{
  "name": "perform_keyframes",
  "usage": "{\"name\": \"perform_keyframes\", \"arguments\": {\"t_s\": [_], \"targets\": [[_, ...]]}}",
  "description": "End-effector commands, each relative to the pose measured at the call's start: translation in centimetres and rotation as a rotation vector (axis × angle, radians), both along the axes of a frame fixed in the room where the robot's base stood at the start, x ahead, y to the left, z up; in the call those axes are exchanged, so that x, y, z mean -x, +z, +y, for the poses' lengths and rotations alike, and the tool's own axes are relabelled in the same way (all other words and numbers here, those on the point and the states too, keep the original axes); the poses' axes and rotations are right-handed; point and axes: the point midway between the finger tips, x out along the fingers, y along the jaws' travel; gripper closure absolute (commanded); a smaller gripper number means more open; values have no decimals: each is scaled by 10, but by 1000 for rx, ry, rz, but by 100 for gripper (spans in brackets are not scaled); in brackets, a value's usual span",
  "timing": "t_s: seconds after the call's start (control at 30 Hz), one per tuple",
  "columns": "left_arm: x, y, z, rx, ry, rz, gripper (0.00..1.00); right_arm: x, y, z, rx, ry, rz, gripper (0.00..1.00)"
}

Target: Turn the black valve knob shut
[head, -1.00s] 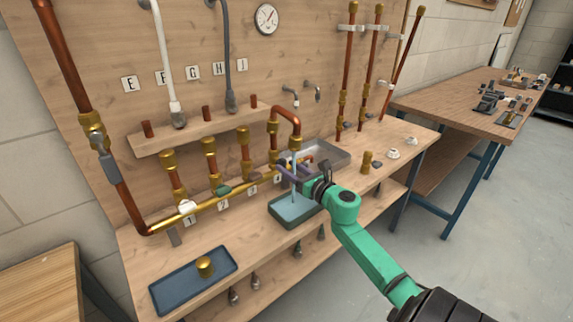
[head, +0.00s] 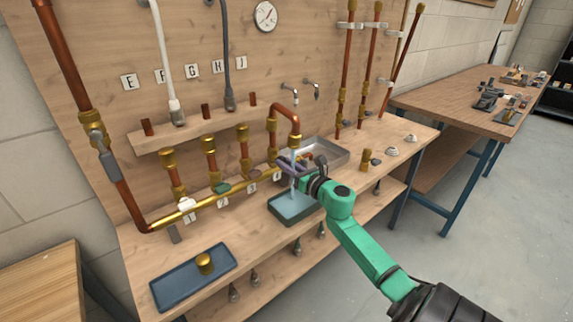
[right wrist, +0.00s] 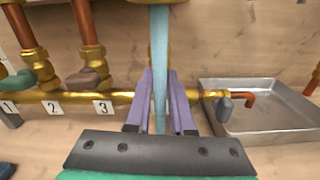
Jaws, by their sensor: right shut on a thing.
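My right gripper (head: 289,166) is at the fourth valve of the brass manifold pipe (head: 232,198), below the bent copper spout (head: 284,108). Its purple fingers show in the right wrist view (right wrist: 163,90), closed on the valve there. The black valve knob itself is hidden between the fingers and behind the water. A stream of water (right wrist: 160,60) falls in front of the fingers into the dark green tub (head: 286,222). My left gripper is not in view.
A green knob (right wrist: 18,80) and a brown knob (right wrist: 84,78) sit on neighbouring valves. A metal tray (right wrist: 262,110) lies to the right, with a grey lever (right wrist: 224,108) at its edge. A blue tray (head: 175,287) with a brass cap stands at the front left.

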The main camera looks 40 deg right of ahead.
Motion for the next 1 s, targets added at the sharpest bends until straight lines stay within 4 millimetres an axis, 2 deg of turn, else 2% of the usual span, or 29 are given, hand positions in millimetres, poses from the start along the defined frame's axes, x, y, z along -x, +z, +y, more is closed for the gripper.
{"name": "perform_keyframes", "arguments": {"t_s": [0.37,1.0], "targets": [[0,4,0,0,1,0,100,0,4,-1,-206,1,-9,100],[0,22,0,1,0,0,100,-1,5,-3,-809,3,-25,100]]}}
